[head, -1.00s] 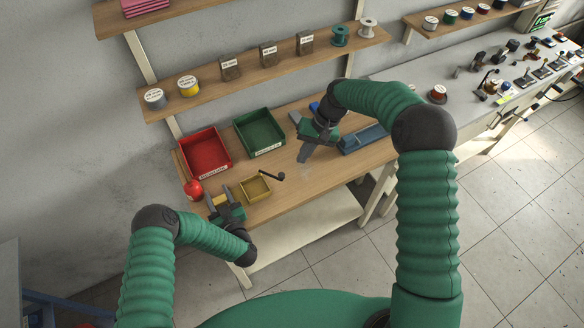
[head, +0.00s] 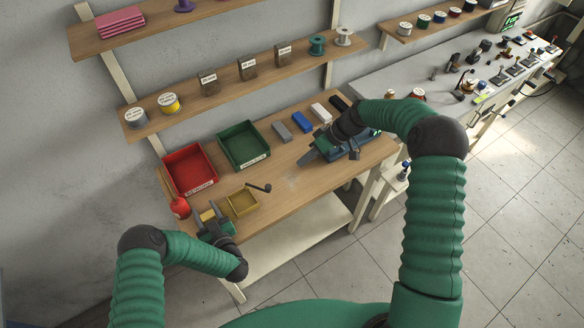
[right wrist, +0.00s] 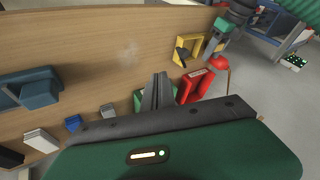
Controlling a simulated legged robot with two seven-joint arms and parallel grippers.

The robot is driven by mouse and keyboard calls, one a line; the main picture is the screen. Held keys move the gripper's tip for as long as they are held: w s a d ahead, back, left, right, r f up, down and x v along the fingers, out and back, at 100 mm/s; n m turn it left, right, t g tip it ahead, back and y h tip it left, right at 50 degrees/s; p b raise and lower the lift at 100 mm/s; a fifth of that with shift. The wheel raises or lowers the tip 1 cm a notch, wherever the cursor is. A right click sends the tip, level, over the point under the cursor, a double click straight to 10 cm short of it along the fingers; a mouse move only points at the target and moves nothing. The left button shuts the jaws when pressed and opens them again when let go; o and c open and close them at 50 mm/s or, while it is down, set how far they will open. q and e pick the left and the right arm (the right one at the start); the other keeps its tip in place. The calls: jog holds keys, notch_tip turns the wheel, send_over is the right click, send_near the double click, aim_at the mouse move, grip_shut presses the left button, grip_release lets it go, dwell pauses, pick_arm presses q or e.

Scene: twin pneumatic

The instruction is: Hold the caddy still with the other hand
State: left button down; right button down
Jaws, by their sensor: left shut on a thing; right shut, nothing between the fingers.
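The yellow open-topped caddy (head: 243,202) sits near the front left of the wooden bench, with a black-knobbed lever (head: 262,187) at its back right. It also shows in the right wrist view (right wrist: 187,45). My left gripper (head: 209,214) is at the caddy's left end, shut on a yellow part there; the exact contact is partly hidden by the gripper. My right gripper (head: 307,158) is shut and empty above the bench, left of the blue-grey fixture (head: 357,147). Its two fingers (right wrist: 159,90) lie together in the right wrist view.
A red bin (head: 190,170) and a green bin (head: 243,146) stand behind the caddy. A red bottle (head: 180,207) stands left of it. Grey, blue (head: 301,122), white and black blocks line the bench's back. The bench middle is bare.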

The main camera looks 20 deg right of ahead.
jog(key=a+f, duration=0.7)
jog(key=a, duration=0.1)
jog(key=shift+s+a, duration=0.2)
jog(key=shift+a, duration=0.2)
jog(key=shift+s+a+m, duration=0.2)
jog(key=shift+s+m, duration=0.15)
jog(key=shift+m, duration=0.05)
